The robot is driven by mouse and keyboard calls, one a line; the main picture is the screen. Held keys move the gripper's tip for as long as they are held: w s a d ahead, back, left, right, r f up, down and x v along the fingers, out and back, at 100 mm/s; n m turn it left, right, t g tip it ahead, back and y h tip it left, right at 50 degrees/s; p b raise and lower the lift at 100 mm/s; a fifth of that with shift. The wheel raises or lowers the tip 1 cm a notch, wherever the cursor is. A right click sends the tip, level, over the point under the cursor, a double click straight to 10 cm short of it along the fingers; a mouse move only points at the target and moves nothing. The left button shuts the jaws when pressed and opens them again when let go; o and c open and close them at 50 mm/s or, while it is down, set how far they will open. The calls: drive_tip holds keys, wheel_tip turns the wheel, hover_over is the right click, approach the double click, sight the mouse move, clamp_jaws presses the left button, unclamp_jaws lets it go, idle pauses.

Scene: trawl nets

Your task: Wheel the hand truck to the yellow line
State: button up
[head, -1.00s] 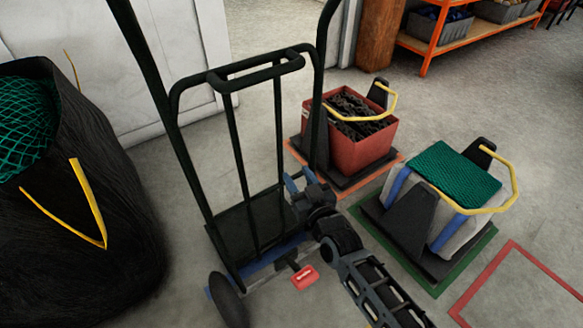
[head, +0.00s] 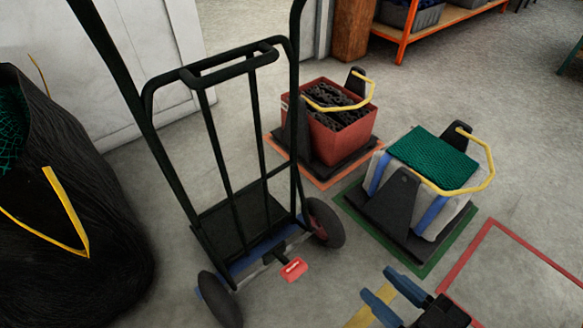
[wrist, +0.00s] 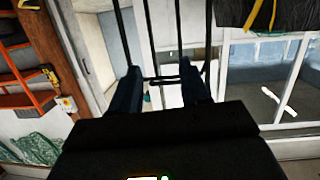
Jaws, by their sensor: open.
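The hand truck (head: 212,155) is a dark tubular frame with two black wheels and a red pedal (head: 293,270) low at its front. It stands in the middle of the head view, over a blue floor marking (head: 258,252). My gripper (head: 388,291) is open and empty, with blue fingers, at the lower right of the truck and apart from it. A yellow strip on the floor (head: 359,317) shows partly behind the fingers; the rest is hidden or out of frame. In the wrist view, dark bars of a frame (wrist: 178,78) show beyond the open fingers (wrist: 160,92).
A black bag with yellow straps (head: 75,240) stands close on the truck's left. A red crate of chain (head: 340,135) and a grey load under green netting (head: 425,185) stand on its right. A red floor outline (head: 480,245) encloses bare floor at lower right.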

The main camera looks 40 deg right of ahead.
drive_tip(key=s+a+r, duration=0.2)
drive_tip(key=s+r, duration=0.4)
drive_tip(key=r, duration=0.2)
drive_tip(key=shift+s+r+g, duration=0.25)
drive_tip(key=shift+s+g, duration=0.1)
drive_tip(key=shift+g, duration=0.05)
drive_tip(key=shift+a, duration=0.1)
